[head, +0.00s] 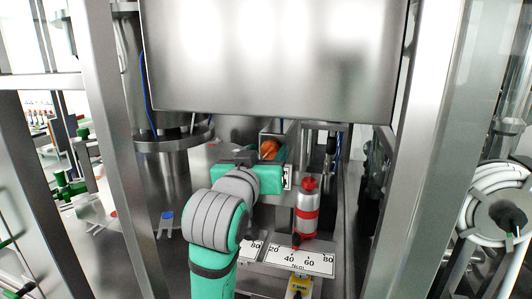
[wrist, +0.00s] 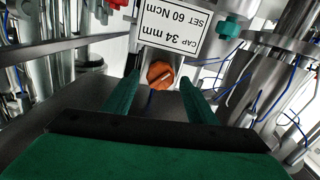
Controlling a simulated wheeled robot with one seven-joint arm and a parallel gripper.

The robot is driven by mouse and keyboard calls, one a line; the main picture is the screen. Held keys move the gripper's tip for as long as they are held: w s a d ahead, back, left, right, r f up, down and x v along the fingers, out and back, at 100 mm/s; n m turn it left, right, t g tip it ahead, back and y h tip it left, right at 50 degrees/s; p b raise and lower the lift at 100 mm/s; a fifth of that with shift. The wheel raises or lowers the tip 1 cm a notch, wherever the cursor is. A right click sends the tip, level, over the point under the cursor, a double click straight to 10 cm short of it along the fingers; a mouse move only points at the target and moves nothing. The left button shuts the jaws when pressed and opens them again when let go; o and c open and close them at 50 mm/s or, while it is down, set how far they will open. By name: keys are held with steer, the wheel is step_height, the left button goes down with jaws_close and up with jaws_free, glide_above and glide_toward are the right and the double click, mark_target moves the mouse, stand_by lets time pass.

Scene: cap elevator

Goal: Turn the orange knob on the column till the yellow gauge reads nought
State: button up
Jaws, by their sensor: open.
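The orange knob (head: 269,148) sits on the metal column behind my gripper in the head view. In the wrist view the knob (wrist: 160,74) shows straight ahead, just below a white label and between the lines of my two fingers. My gripper (wrist: 159,88) is open, with one green finger on each side of the knob; I cannot tell whether either touches it. In the head view my arm hides the fingers. A small yellow gauge (head: 298,286) shows at the bottom of the head view; its reading is too small to make out.
A white label (wrist: 178,30) reads CAP 34 mm, SET 60 Ncm. A red-and-white bottle (head: 307,212) stands right of my arm, behind a printed Ncm scale (head: 300,261). Metal frame posts (head: 428,150) stand on both sides, and a large steel box (head: 275,55) hangs above.

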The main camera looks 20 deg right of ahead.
steer(key=shift+w+d, duration=0.1)
steer(key=shift+w, duration=0.05)
steer(key=shift+c, duration=0.7)
steer(key=c, duration=0.9)
